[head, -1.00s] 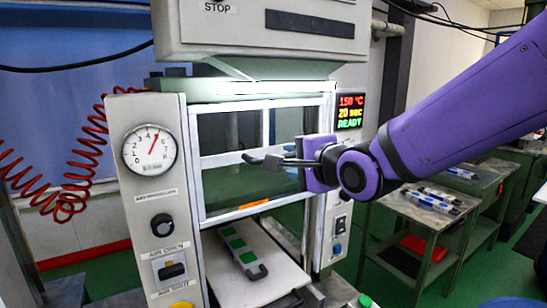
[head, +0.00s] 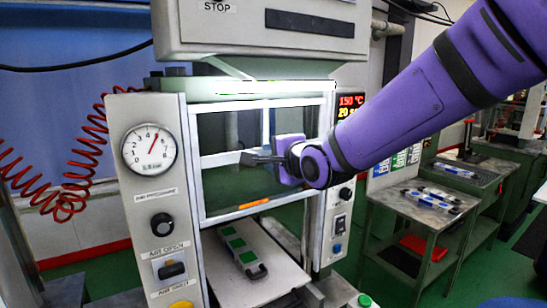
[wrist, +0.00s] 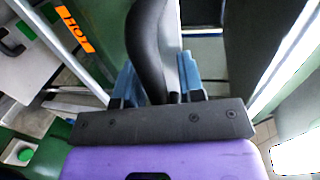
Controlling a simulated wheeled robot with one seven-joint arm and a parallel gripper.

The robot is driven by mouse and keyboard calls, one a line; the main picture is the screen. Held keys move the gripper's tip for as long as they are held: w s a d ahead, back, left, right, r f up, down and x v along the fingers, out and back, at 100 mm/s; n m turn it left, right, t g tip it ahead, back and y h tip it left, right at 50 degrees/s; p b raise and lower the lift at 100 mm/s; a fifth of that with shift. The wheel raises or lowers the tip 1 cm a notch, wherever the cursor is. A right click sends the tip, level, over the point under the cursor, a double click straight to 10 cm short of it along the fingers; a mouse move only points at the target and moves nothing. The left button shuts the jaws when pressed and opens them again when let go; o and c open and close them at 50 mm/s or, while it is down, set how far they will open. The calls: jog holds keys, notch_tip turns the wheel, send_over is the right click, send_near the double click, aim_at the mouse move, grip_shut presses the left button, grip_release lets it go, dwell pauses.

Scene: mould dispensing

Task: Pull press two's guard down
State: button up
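The press guard (head: 233,181) is a white-framed clear window in front of the press opening, with an orange label on its lower part. Its lower edge hangs above the white lower plate (head: 247,285). My gripper (head: 262,158) is in front of the guard at mid-height, toward its right side. In the wrist view my gripper (wrist: 156,75) has its two blue fingers apart. A black curved bar (wrist: 147,40), seemingly a handle, runs between them, with a pale strip beside it near the right finger. Contact with the bar is unclear. The orange HOT label (wrist: 75,28) is at upper left.
The press's left panel (head: 152,225) carries a gauge and switches. A mould with green patches (head: 240,247) lies on the lower plate. The display (head: 350,106) is partly covered by my arm. A side table (head: 425,205) stands at right.

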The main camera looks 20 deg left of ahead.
grip_shut()
notch_tip(320, 180, down, 27)
jog(key=shift+r, duration=0.2)
jog(key=shift+s+d, duration=0.1)
jog(key=shift+s, duration=0.05)
jog(key=shift+o, duration=1)
grip_release()
jog(key=shift+f, duration=0.1)
